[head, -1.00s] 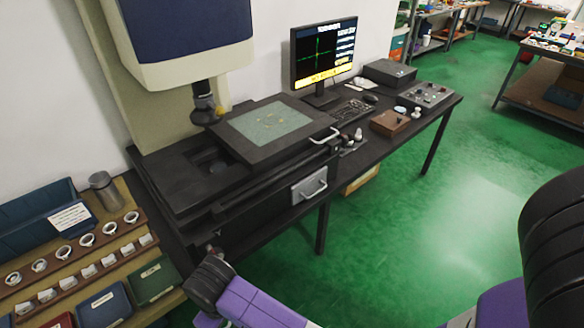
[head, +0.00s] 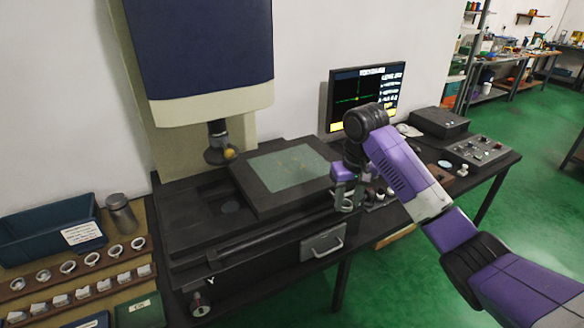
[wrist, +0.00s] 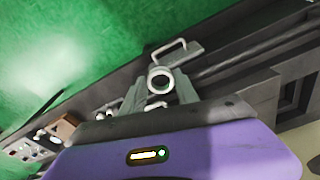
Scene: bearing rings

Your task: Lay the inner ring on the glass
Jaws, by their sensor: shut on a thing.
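The glass (head: 284,168) is a pale green square plate set in the dark stage in the head view. My gripper (head: 347,200) hangs at the front right of the stage, to the right of the glass and not over it. In the wrist view my gripper (wrist: 160,92) is shut on a small light ring (wrist: 160,78), the inner ring, held between the fingertips. The ring is too small in the head view to make out clearly.
The column with its lens (head: 219,143) stands over the left of the stage. A monitor (head: 366,92) stands behind, and a control box (head: 480,150) is at right. A rack with several rings (head: 92,258) is at left. A drawer handle (head: 325,244) juts out in front.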

